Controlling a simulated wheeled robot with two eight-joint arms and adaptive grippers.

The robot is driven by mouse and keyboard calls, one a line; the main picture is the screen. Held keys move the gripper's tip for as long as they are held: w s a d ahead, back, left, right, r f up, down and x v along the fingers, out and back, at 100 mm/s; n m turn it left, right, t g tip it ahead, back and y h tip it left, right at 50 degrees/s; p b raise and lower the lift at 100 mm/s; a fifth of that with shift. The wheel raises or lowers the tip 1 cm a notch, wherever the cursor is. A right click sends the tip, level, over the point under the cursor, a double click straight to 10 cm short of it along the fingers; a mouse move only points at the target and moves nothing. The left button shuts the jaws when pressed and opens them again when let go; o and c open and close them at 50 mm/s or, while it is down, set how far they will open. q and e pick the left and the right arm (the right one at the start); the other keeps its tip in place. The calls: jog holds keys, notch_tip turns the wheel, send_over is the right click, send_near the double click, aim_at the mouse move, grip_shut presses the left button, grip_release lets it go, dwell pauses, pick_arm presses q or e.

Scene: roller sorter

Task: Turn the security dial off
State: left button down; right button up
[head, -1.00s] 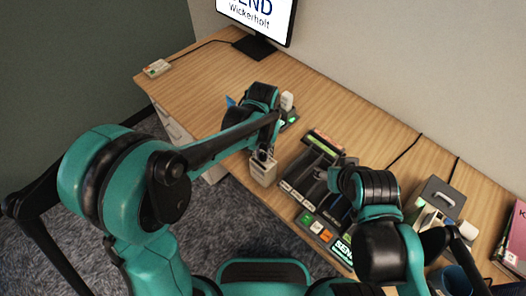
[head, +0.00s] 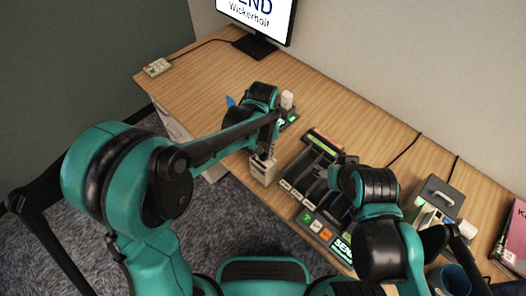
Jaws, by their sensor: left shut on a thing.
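My left gripper (head: 265,154) reaches down at the near edge of the desk. It is shut on a small beige box (head: 262,173), at the box's top. The box has a lighter left face and a darker right face in this view. No dial or marking on it can be made out, and my fingers hide part of its top. I cannot tell which thing is the security dial. My right arm (head: 370,190) bends over the right part of the desk, and its gripper is hidden from the head camera.
A grey box with a handle (head: 441,192) stands at right, near a pink book (head: 515,232). A small white device (head: 157,68) lies far left.

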aim_at(263, 154)
pick_arm(q)
jog(key=c, duration=1.3)
grip_release()
notch_tip(263, 154, up, 12)
jog(key=s+a+t, duration=0.2)
jog(key=s+a, duration=0.2)
jog(key=a, duration=0.1)
jog(key=s+a+f+t, duration=0.1)
jog(key=s+a+t, duration=0.1)
jog(key=s+a, duration=0.2)
jog(key=s+a+t, duration=0.3)
jog(key=s+a, duration=0.1)
jog(key=a, duration=0.4)
jog(key=shift+a+f, duration=0.1)
jog(key=shift+f, duration=0.25)
